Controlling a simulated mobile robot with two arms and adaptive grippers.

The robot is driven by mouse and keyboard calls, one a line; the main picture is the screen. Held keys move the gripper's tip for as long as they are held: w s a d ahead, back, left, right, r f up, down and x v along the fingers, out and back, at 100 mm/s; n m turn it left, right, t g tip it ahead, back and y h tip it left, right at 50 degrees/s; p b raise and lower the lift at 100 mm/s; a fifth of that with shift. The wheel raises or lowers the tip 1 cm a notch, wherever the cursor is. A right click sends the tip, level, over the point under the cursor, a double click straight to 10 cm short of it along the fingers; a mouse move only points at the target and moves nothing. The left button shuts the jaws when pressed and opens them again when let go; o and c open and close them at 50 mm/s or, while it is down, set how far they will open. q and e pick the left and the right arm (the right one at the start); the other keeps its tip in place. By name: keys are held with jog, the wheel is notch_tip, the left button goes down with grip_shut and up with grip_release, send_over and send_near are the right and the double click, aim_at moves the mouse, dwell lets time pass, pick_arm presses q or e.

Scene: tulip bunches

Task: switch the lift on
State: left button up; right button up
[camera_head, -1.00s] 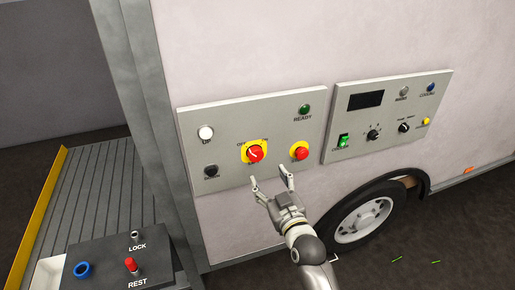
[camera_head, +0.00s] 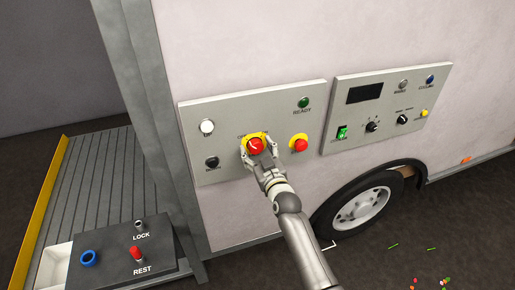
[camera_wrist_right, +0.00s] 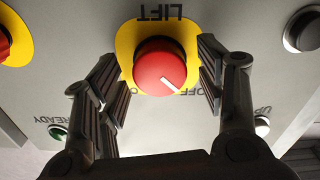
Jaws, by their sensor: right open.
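The red lift knob (camera_head: 255,145) on its yellow plate (camera_head: 246,138) is on the left grey panel (camera_head: 228,115). In the right wrist view the knob (camera_wrist_right: 160,66) shows large, with upside-down LIFT lettering above it. Its white mark points down and right, toward the OFF lettering (camera_wrist_right: 188,91). My right gripper (camera_head: 258,154) is open at the knob, one finger on each side. In the wrist view gaps show between the fingers and the knob. The green READY lamp (camera_head: 304,102) looks dark. My left gripper is not in view.
Beside the knob is a red button (camera_head: 299,145) on yellow. A white UP button (camera_head: 207,126) and a black button (camera_head: 211,162) are on the left. A second panel (camera_head: 387,110) is to the right. A box (camera_head: 120,255) with LOCK and REST controls stands lower left.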

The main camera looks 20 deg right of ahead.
jog(key=shift+w, duration=0.15)
jog(key=c, duration=1)
jog(key=shift+m, duration=0.4)
jog(key=m, duration=0.3)
jog(key=shift+m, duration=0.4)
jog(key=m, duration=0.4)
jog(key=shift+m, duration=0.3)
jog(key=m, duration=0.4)
jog(key=shift+m, duration=0.3)
jog(key=shift+m+b, duration=0.3)
jog(key=shift+m, duration=1.7)
jog(key=shift+f, duration=0.1)
